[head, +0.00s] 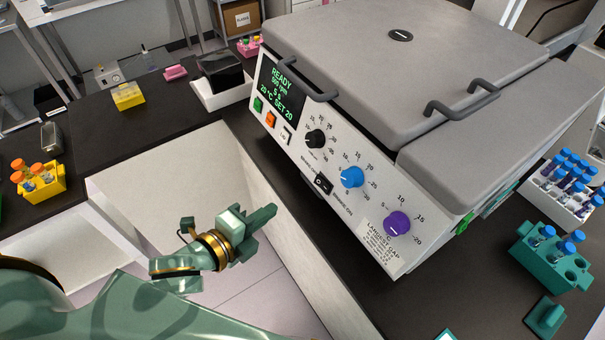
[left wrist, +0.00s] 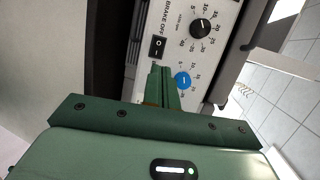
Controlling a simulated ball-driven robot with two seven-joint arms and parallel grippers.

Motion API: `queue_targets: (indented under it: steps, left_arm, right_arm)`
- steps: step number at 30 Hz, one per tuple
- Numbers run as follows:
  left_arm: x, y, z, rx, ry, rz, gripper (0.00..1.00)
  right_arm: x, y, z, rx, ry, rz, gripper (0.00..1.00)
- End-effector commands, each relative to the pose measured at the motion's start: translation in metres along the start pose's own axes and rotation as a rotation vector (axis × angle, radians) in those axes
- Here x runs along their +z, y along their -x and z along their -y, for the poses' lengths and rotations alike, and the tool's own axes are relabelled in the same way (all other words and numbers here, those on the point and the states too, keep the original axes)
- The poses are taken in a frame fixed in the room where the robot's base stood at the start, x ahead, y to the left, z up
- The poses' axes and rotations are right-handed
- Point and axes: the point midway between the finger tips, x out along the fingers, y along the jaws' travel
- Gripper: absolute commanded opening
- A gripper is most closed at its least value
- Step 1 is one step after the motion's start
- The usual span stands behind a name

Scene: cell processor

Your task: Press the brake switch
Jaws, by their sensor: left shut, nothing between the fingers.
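The brake switch (head: 323,184) is a small black rocker on the sloped white front panel of the cell processor (head: 400,70). It sits between the black knob and the blue knob, with brake lettering beside it. In the left wrist view the switch (left wrist: 158,47) shows beyond my fingertips, marked O and I. My left gripper (head: 268,212) is green, shut and empty, in front of the panel and to the left of the switch. It appears apart from the panel. In the left wrist view its fingers (left wrist: 161,72) point toward the panel near the switch. My right gripper is not in view.
A black knob (head: 315,139), a blue knob (head: 352,177) and a purple knob (head: 397,223) surround the switch area. Green, orange and white buttons sit by the display (head: 280,88). Teal (head: 550,256) and white tube racks stand at right. Open floor lies below my left gripper.

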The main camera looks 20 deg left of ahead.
Motion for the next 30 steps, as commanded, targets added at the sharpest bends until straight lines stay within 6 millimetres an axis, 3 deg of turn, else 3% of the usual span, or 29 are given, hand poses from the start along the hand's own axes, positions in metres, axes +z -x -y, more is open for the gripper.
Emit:
queue_targets:
  steps: [16,20,30]
  left_arm:
    - [0.001,-0.009,-0.001,0.001,-0.029,0.002,0.0]
    - [0.001,-0.028,0.0,-0.001,-0.03,0.002,0.0]
    - [0.001,-0.101,-0.001,0.001,-0.029,0.002,0.0]
  right_arm:
    - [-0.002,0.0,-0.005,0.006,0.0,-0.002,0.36]
    - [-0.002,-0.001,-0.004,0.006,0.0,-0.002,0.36]
    - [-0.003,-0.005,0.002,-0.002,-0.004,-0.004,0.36]
